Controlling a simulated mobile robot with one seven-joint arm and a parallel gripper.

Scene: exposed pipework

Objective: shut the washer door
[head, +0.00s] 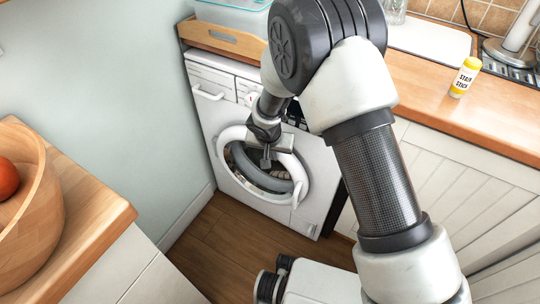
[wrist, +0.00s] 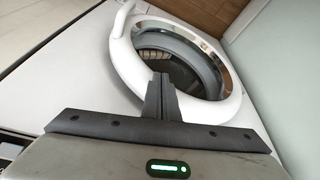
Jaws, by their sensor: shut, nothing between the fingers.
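The white washer (head: 322,205) stands under the counter against the left wall. Its round door (head: 300,168), a white ring with a handle at the lower right, lies over or close to the front, and I cannot tell whether it is latched. My gripper (head: 265,163) is shut and empty, in front of the upper part of the ring. In the wrist view the shut fingers (wrist: 161,88) overlap the near side of the door ring (wrist: 232,98), with the grey drum opening behind. I cannot tell whether they touch. My arm hides the washer's upper right part.
A wooden counter with a wooden bowl (head: 48,215) stands at the left front. A wooden tray (head: 222,38) lies on top above the washer, and a yellow-and-white bottle (head: 465,77) stands on the right counter. The brown floor (head: 225,240) before the washer is clear.

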